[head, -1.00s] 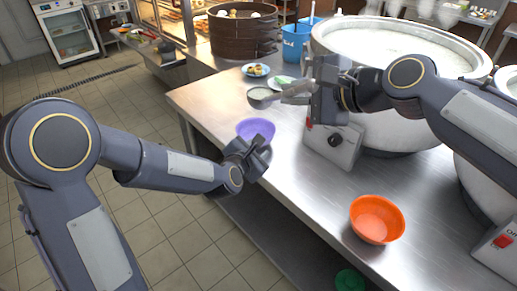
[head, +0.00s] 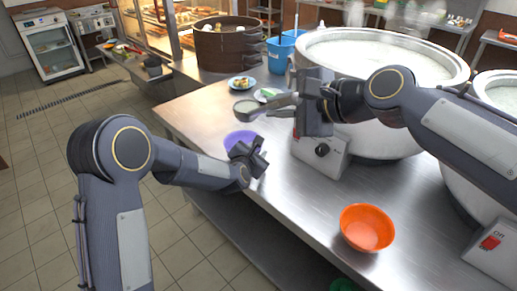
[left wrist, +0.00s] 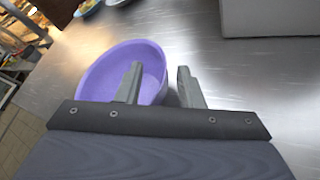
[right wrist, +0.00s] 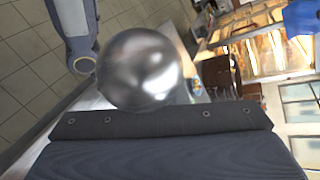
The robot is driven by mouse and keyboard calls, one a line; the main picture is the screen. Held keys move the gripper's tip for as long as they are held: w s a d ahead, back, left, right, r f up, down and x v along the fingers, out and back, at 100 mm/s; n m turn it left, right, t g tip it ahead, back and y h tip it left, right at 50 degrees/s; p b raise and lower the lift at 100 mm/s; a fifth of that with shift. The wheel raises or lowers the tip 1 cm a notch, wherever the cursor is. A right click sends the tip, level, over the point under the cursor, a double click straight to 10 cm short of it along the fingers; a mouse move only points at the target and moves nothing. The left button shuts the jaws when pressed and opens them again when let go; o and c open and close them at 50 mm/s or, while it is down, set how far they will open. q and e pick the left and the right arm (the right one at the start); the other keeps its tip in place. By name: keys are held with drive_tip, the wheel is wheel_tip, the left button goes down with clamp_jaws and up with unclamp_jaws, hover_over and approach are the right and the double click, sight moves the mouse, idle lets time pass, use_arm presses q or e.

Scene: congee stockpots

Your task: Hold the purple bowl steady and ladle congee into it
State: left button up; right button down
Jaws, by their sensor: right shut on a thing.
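The purple bowl (head: 235,138) stands upright on the steel table near its left edge; it also shows in the left wrist view (left wrist: 105,75). My left gripper (head: 247,150) is open at the bowl's near right side. In the left wrist view, one finger overlaps the bowl's inside and the other is outside, right of its rim. My right gripper (head: 298,104) is shut on the ladle (head: 247,106), held above the table beyond the bowl. The ladle cup looks filled with pale congee. In the right wrist view its shiny underside (right wrist: 140,68) shows; its handle end is hidden.
A large congee pot (head: 385,60) stands behind my right gripper, with a second pot at the right edge. An orange bowl (head: 367,228) sits near the table's front edge. Small plates (head: 241,84), a brown steamer (head: 228,48) and blue containers (head: 281,55) stand farther back.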

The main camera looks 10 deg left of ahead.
use_arm(q)
drive_tip(key=shift+x, duration=1.2)
drive_tip(key=shift+c, duration=0.3)
clamp_jaws()
